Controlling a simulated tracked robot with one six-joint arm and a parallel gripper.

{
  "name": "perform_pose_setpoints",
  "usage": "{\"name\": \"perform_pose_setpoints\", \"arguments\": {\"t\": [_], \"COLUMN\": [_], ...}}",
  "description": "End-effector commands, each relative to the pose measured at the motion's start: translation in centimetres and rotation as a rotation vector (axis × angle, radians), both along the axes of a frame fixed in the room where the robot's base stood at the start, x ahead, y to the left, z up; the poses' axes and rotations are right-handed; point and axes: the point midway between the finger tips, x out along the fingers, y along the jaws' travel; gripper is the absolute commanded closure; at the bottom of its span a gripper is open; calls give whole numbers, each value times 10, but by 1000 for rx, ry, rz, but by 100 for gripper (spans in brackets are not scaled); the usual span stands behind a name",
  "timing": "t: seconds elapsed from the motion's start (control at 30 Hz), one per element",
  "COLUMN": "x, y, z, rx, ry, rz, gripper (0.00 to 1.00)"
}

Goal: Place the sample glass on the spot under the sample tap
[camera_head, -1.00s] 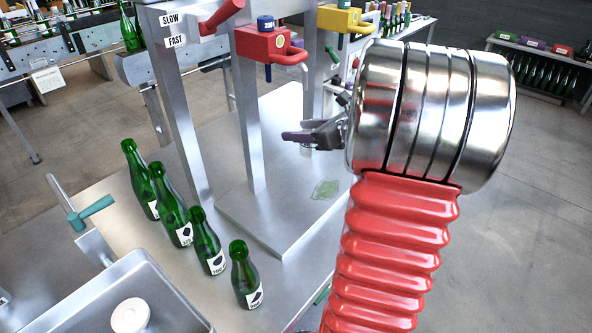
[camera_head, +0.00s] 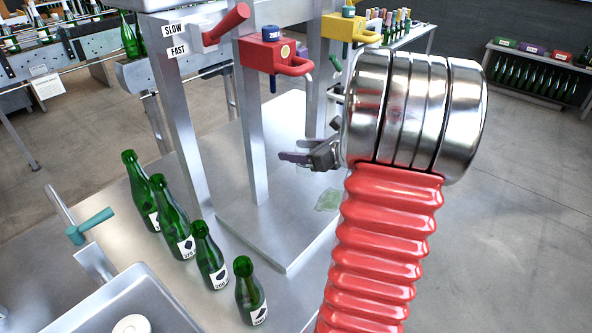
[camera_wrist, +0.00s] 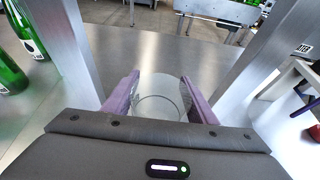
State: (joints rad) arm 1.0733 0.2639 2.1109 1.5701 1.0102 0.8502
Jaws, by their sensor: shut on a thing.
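My gripper (camera_head: 300,158) is above the steel bench in the head view, its purple fingers pointing left. In the wrist view, my gripper (camera_wrist: 160,97) is shut on the clear sample glass (camera_wrist: 158,106), which sits between the purple fingers. The glass cannot be made out in the head view. A pale green patch (camera_head: 328,199) lies on the steel plate below my gripper; I cannot tell if it is the spot. A teal-handled tap (camera_head: 90,226) stands beside the sink at the left. Which fitting is the sample tap is not clear.
Several green bottles (camera_head: 210,255) stand in a row left of the steel plate (camera_head: 285,225). Steel posts (camera_head: 252,130) rise from the plate, near a red unit (camera_head: 275,52) and a yellow unit (camera_head: 345,27). A sink (camera_head: 150,295) is at lower left. The plate's front area is clear.

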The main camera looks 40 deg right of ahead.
Motion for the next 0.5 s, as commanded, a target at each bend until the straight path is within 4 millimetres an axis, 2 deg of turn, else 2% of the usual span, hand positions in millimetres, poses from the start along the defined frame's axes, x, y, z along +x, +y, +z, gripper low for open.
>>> {"name": "perform_pose_setpoints", "arguments": {"t": [0.13,0.5], "x": [0,0], "y": [0,-1], "z": [-16,-19], "rx": [1,1], "ry": [0,0], "rz": [0,-1], "gripper": [72,72]}}
